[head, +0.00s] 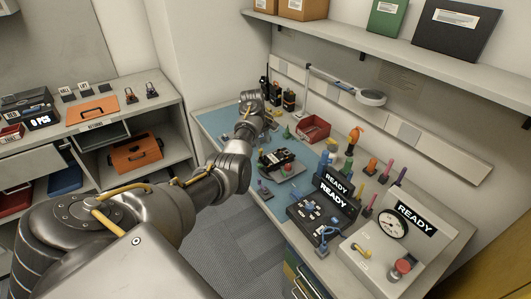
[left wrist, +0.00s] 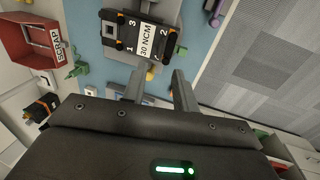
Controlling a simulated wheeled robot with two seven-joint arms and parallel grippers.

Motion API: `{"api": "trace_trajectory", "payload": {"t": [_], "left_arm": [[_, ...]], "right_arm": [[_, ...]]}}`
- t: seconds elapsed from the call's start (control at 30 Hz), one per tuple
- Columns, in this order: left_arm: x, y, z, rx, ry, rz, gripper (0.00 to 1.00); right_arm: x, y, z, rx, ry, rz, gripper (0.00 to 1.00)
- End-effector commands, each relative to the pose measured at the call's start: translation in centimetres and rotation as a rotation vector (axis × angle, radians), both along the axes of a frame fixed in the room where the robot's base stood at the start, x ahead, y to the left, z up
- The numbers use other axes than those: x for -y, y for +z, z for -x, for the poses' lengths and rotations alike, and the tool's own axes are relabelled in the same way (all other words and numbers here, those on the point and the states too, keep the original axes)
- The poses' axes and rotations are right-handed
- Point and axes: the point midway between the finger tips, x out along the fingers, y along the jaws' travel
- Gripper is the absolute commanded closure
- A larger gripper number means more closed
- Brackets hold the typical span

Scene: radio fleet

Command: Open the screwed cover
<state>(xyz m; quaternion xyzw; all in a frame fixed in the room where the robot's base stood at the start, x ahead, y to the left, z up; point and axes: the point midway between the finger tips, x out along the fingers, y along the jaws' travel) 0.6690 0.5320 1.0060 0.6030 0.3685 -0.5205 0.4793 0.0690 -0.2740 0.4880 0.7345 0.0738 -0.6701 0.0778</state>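A black device (head: 280,160) lies on a small grey stand on the bench, in the middle of the head view. In the left wrist view the black unit (left wrist: 138,37) carries a white label reading 30 NCM, with the numbers 1, 2 and 3 near its corners. The cover's screws are too small to make out. My left gripper (left wrist: 159,80) has its two fingers apart, with nothing held between them. Its fingertips point towards the unit and appear apart from it. In the head view my left arm reaches over the bench behind the device. My right gripper is in neither view.
A red scrap bin (head: 313,128) stands behind the device. A black console (head: 322,210) and a gauge box (head: 385,240), both reading READY, stand nearer at the right. Upright coloured tools (head: 371,167) and a lamp (head: 369,97) line the back. Bare blue mat (head: 215,122) shows at left.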

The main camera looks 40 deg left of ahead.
Motion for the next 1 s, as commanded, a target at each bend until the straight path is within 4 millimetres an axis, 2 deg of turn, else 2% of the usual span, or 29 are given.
{"api": "trace_trajectory", "payload": {"t": [0.2, 0.4, 0.57, 0.83, 0.87, 1.0], "left_arm": [[0.3, -4.1, -0.7, -0.002, -0.001, 0.003, 0.71], [0.3, -6.4, -1.2, 0.000, 0.000, 0.000, 0.71], [0.4, -7.1, -1.3, 0.000, -0.001, 0.000, 0.71], [0.4, -7.2, -1.4, 0.001, -0.001, -0.001, 0.71], [0.4, -7.2, -1.4, 0.001, -0.001, -0.001, 0.72], [0.4, -7.2, -1.4, 0.001, -0.001, -0.001, 0.91]], "right_arm": [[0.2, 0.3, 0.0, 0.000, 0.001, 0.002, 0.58], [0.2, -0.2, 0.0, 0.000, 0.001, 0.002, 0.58], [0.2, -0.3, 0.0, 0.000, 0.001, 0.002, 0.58], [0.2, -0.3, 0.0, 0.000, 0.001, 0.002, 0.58], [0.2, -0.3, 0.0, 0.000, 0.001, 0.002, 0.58], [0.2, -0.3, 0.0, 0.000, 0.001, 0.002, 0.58]]}}
